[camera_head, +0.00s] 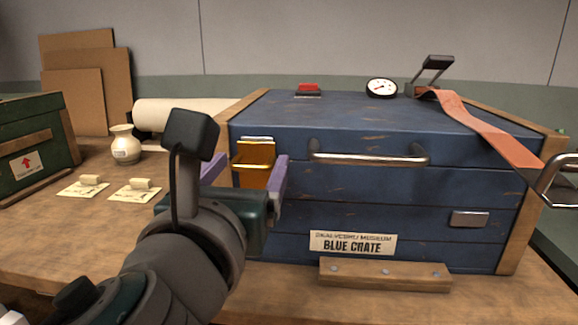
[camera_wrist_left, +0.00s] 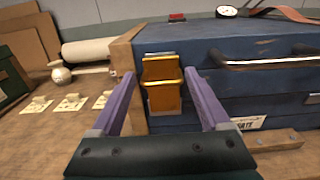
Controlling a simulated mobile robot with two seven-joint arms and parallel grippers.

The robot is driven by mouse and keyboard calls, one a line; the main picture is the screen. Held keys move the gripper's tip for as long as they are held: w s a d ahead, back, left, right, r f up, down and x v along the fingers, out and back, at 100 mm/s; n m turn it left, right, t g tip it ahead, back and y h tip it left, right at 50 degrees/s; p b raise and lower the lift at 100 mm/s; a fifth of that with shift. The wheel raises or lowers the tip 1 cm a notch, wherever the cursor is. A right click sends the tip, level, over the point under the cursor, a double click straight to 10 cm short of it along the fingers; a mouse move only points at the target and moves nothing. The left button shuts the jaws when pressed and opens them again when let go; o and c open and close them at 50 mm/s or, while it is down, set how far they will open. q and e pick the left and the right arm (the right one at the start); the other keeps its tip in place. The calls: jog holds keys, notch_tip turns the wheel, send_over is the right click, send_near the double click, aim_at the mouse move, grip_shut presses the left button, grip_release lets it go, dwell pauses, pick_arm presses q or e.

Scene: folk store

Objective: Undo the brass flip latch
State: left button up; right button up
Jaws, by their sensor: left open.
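The brass flip latch (camera_head: 254,155) is on the left part of the front of the blue crate (camera_head: 350,190). In the left wrist view the latch (camera_wrist_left: 162,84) shows as a golden plate, between my fingers in the picture. My left gripper (camera_head: 236,172) is open, with purple fingers pointing at the crate front. In the left wrist view its fingers (camera_wrist_left: 162,95) stand to the left and right of the latch, with visible gaps and nothing held. Whether the fingertips reach the latch's depth is hard to tell. My right gripper is not in view.
A metal handle (camera_head: 368,157) crosses the crate front right of the latch. A wooden strip (camera_head: 385,275) sits low in front. An orange strap (camera_head: 480,125) runs over the lid. A vase (camera_head: 124,146), cards (camera_head: 134,191) and a green crate (camera_head: 38,145) stand left on the bench.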

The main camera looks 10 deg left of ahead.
pick_arm(q)
jog(key=shift+w, duration=0.15)
jog(key=shift+c, duration=0.2)
grip_shut()
dwell(0.4)
